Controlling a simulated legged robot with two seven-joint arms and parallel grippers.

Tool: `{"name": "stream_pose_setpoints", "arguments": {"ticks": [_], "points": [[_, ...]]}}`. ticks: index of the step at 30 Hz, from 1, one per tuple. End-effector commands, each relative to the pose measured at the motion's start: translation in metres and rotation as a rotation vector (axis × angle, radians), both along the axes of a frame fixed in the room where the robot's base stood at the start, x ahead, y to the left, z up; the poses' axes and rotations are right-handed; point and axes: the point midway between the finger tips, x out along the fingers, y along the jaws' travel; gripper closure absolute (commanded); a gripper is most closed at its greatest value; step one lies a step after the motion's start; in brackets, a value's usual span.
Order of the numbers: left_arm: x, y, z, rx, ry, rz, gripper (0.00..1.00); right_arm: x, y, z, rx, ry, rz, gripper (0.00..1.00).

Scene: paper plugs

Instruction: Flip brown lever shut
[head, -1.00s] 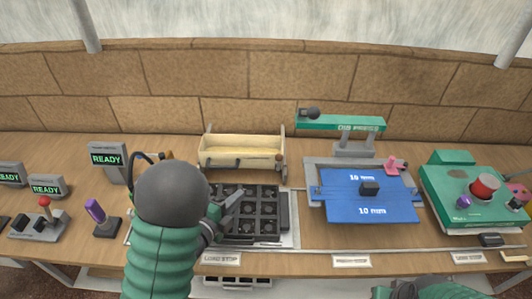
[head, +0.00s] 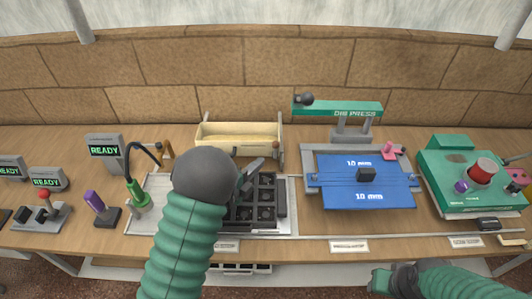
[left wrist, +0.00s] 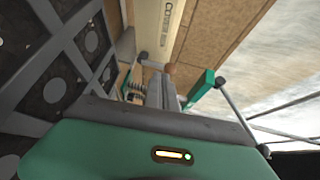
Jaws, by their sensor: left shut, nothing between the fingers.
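A small brown-knobbed lever (head: 276,147) stands at the right end of the cream bin (head: 238,138) at the back of the bench. A brown knob (left wrist: 168,68) also shows just beyond the fingers in the left wrist view. My left gripper (head: 257,164) is shut and empty, above the back of the black grid tray (head: 266,210), a little left of and nearer than the lever. In the left wrist view its fingers (left wrist: 164,92) point toward the bin side. My right gripper (head: 382,280) is at the front edge, its fingers unclear.
A blue plate (head: 340,195) and the green die press (head: 340,108) stand right of the lever. A green machine with a red button (head: 482,172) is far right. A green-based lamp (head: 138,192), a brass-coloured piece (head: 165,152) and a purple lever (head: 95,200) stand left.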

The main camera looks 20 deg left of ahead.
Motion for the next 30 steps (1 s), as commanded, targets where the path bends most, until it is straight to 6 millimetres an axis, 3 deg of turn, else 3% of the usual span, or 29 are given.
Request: {"name": "stream_pose_setpoints", "arguments": {"ticks": [3, 9, 30], "points": [[0.023, -0.007, 0.002, -0.003, -0.001, -0.002, 1.00, 0.000, 0.000, 0.004, 0.000, 0.000, 0.000, 0.64], [0.046, -0.013, 0.005, -0.003, 0.001, -0.001, 1.00, 0.000, 0.000, 0.007, 0.000, 0.000, 0.000, 0.64], [0.051, -0.019, 0.009, 0.052, 0.016, 0.000, 1.00, 0.000, 0.000, 0.013, 0.000, 0.000, 0.000, 0.64]]}}
